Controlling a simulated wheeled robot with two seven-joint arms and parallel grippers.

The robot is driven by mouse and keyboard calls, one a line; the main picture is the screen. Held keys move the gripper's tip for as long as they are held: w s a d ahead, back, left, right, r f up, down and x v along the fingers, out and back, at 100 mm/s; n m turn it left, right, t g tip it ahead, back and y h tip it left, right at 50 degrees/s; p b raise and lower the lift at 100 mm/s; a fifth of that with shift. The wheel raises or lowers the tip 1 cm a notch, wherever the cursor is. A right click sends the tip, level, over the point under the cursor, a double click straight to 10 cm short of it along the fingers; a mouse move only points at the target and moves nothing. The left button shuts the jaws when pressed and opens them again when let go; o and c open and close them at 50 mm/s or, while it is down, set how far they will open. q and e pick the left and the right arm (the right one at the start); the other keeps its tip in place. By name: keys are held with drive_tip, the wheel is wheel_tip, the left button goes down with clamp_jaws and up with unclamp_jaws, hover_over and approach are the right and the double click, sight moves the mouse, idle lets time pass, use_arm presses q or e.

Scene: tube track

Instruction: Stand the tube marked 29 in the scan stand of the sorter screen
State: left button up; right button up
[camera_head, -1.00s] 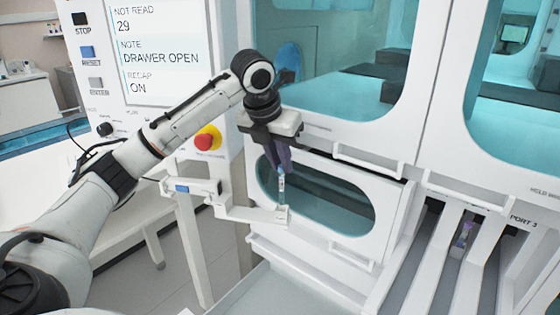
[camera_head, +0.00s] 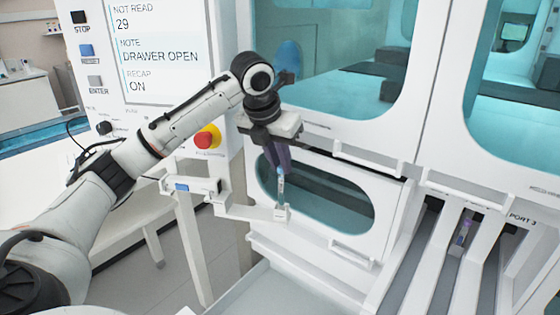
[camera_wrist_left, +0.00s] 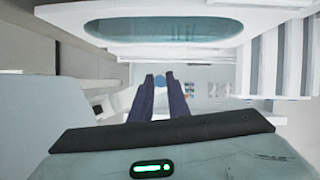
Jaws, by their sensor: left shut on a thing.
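My left gripper (camera_head: 280,167) is shut on a slim tube (camera_head: 281,184) with a blue cap and pale label, held upright. The tube hangs just above or at the end of the white scan stand arm (camera_head: 268,213); I cannot tell whether its lower end touches the stand. In the left wrist view the blue cap (camera_wrist_left: 160,80) shows between the fingertips. The sorter screen (camera_head: 160,50) reads "NOT READ 29", "DRAWER OPEN" and "RECAP ON". The number on the tube is too small to read. My right gripper is not in view.
The sorter's windowed front (camera_head: 335,200) is close behind the tube. A red and yellow stop button (camera_head: 207,138) sits left of my wrist. Chutes lie at the right, with another purple-capped tube (camera_head: 462,235) in one. An open drawer (camera_head: 270,292) is below.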

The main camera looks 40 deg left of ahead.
use_arm(q)
drive_tip(key=shift+f, duration=0.15)
drive_tip(key=shift+f, duration=1.1)
idle(0.3)
drive_tip(key=o, duration=0.9)
drive_tip(key=shift+r, duration=0.1)
drive_tip(key=v, duration=1)
